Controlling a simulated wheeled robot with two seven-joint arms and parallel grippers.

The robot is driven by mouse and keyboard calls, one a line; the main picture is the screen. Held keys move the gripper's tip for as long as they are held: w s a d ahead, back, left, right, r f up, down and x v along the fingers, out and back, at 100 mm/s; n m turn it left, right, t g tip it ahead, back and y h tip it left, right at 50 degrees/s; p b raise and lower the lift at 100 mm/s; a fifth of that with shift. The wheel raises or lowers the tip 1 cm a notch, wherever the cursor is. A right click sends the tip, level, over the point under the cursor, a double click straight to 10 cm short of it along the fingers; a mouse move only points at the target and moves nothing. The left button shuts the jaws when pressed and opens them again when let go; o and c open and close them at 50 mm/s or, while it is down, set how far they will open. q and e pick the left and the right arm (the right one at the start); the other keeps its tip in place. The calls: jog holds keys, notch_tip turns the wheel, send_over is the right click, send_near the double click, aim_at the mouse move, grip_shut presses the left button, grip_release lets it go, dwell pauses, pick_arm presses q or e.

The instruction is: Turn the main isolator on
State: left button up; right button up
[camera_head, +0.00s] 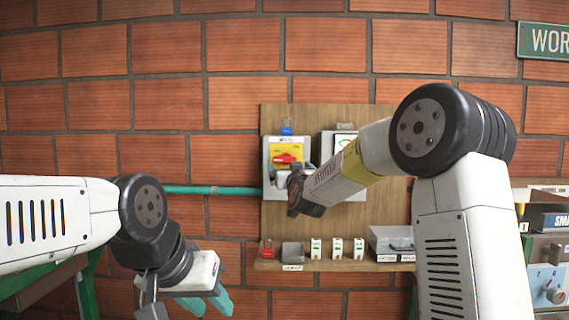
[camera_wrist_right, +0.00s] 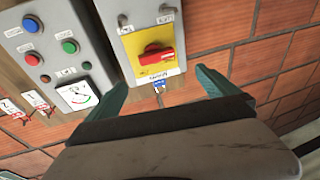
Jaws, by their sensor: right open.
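The main isolator (camera_head: 285,145) is a grey box with a yellow plate and a red rotary handle (camera_head: 285,159) on a wooden board. The handle lies roughly horizontal in the head view. In the right wrist view the red handle (camera_wrist_right: 157,54) lies across the yellow plate. My right gripper (camera_head: 298,178) is at the box's lower right. In the right wrist view its teal fingers (camera_wrist_right: 161,91) are spread, with nothing between them, and the handle is beyond the tips. My left gripper (camera_head: 208,301) hangs low at left, its fingers apart and empty.
A grey control box (camera_wrist_right: 63,54) with red, green and blue buttons is beside the isolator. Below, a wooden shelf (camera_head: 334,265) holds tags and a tray (camera_head: 391,243). A teal pipe (camera_head: 225,190) runs along the brick wall. A panel (camera_head: 546,282) stands at right.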

aim_at(284, 161)
jog(key=w+t+h, duration=0.1)
jog(key=w, duration=0.3)
jog(key=w+a+m+t+h, duration=0.1)
jog(key=w, duration=0.3)
jog(key=w+a+m+t+h, duration=0.1)
jog(key=w, duration=0.2)
jog(key=shift+w+a+r+h, duration=0.1)
jog(key=shift+w+r+h, duration=0.1)
jog(key=shift+w+h, duration=0.2)
jog(key=c, duration=1.4)
jog(key=shift+o, duration=0.2)
jog(key=shift+m, duration=0.3)
